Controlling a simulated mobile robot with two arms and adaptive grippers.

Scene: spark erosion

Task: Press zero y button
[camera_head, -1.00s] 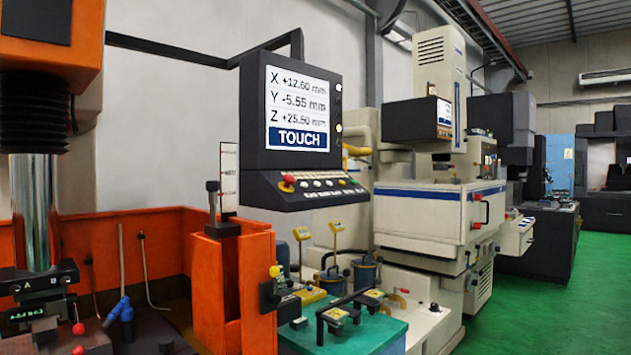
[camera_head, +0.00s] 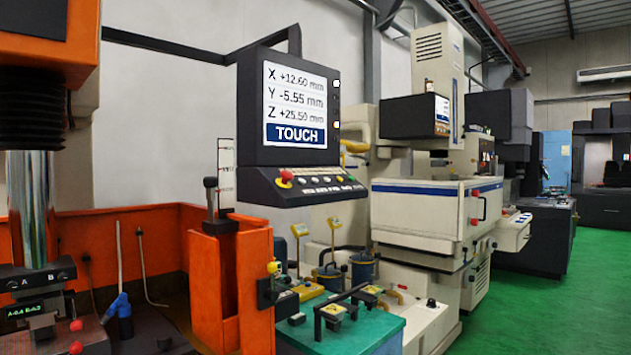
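A dark control console (camera_head: 252,150) hangs from a black arm in the head view. Its screen (camera_head: 296,106) reads X +12.60 mm, Y -5.55 mm, Z +25.50 mm, with a blue TOUCH bar below. Small white marks sit at the screen's right edge, too small to read. Below, a sloped panel (camera_head: 310,184) carries a red knob (camera_head: 285,177) and a row of small buttons. I cannot tell which one is the zero y button. Neither of my grippers is in view.
An orange machine tank (camera_head: 232,285) with a black lever stands below the console. A green-topped table (camera_head: 375,335) with yellow-tagged tools is to its right. Beige machines (camera_head: 430,215) stand farther right. Green floor (camera_head: 540,310) is clear at the right.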

